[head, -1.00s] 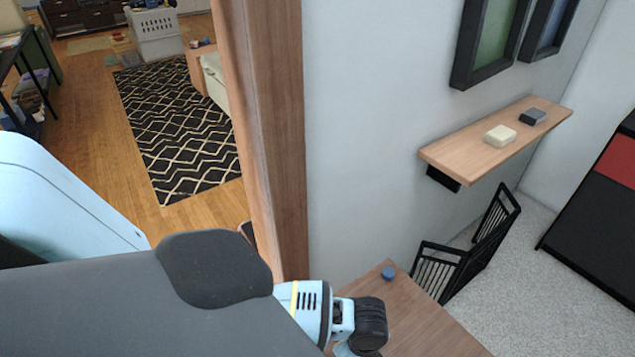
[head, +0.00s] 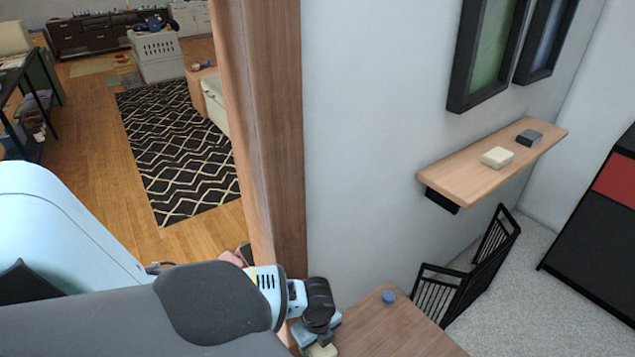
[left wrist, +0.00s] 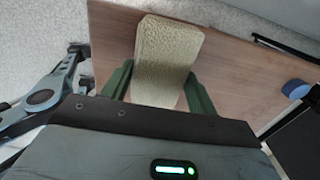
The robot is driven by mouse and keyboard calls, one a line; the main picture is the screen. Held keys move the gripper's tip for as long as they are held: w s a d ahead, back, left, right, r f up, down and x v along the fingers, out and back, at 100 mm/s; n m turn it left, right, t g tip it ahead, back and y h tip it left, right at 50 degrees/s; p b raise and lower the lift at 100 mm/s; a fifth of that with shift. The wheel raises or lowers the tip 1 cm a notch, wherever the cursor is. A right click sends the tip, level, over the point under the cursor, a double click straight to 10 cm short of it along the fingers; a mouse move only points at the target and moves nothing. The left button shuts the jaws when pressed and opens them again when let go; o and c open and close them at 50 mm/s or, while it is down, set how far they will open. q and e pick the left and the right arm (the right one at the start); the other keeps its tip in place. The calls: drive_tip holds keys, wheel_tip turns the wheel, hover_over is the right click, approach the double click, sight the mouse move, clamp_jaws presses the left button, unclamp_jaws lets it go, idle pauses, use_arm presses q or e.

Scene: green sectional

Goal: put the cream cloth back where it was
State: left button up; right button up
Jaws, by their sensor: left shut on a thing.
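My left gripper (head: 316,340) is at the bottom of the head view, above the near edge of a wooden table (head: 385,335). It is shut on the cream cloth (head: 322,350), a small patch of which shows below it there. In the left wrist view, the cloth (left wrist: 168,50) is a textured, block-like cream piece between two green fingers (left wrist: 160,88). The tabletop (left wrist: 225,60) lies behind it; I cannot tell whether they touch. My right gripper is not recognisable in either view.
A small blue round thing (head: 389,297) is on the table. A wall shelf (head: 450,182) holds a cream block (head: 497,157) and a dark grey block (head: 529,138). A wooden doorway post (head: 275,130) is close to my left arm. A black rack (head: 470,270) stands behind the table.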

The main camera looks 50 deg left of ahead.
sight(318, 349)
use_arm(q)
drive_tip(key=f, duration=0.3)
drive_tip(key=shift+d, duration=0.2)
drive_tip(key=shift+f, duration=0.15)
drive_tip(key=shift+f+b, duration=0.2)
drive_tip(key=shift+b, duration=0.15)
drive_tip(key=o, duration=0.9)
drive_tip(key=shift+o, duration=0.2)
drive_tip(key=shift+r, duration=0.1)
